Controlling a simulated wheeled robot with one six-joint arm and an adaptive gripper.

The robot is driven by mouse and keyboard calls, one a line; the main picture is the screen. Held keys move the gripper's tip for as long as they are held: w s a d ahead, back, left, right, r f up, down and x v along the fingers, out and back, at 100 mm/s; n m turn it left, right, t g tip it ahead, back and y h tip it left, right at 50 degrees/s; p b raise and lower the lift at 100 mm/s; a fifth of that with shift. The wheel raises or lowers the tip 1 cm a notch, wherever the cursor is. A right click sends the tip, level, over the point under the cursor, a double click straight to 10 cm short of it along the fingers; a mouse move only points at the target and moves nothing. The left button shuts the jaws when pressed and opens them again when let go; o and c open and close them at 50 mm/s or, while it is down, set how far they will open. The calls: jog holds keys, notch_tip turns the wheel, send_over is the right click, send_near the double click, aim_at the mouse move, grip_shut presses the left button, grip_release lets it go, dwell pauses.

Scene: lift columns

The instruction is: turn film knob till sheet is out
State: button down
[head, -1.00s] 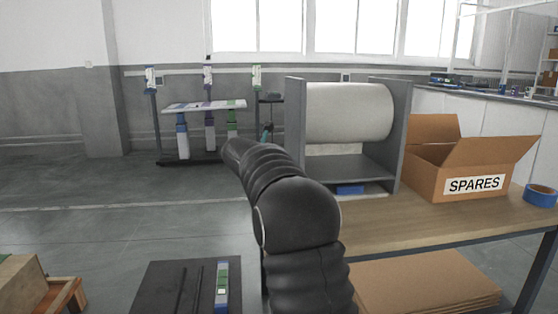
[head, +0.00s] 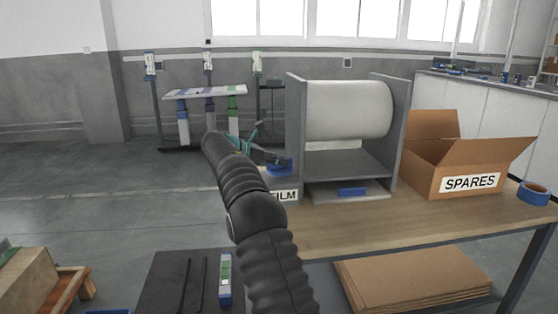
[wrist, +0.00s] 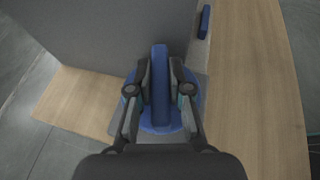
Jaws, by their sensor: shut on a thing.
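The film dispenser is a grey frame (head: 399,135) with a thick white film roll (head: 348,108) between its side walls. A short strip of white sheet (head: 333,146) hangs just under the roll. The film knob (head: 280,170) is a blue disc on the outside of the left wall; in the wrist view it is a disc with a raised bar (wrist: 160,60). My gripper (head: 272,157) is beside the left wall. In the wrist view my gripper (wrist: 160,88) has one finger on each side of the bar, shut on it. My gripper partly hides the disc.
A FILM label (head: 286,196) is below the knob, partly behind my arm. A blue bar (head: 352,191) lies on the base plate (head: 322,195) at the front. The SPARES box (head: 470,184) and blue tape (head: 534,193) are to the right. Bare wooden tabletop (head: 400,222) lies in front.

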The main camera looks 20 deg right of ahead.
jog(key=shift+f+m+g, duration=0.1)
jog(key=shift+m+g, duration=0.9)
jog(key=shift+g, duration=0.2)
dwell(0.3)
jog(key=c, duration=1.1)
grip_release()
jog(key=shift+s+n+t, duration=0.1)
jog(key=shift+n+t, duration=0.8)
jog(key=shift+t, duration=0.2)
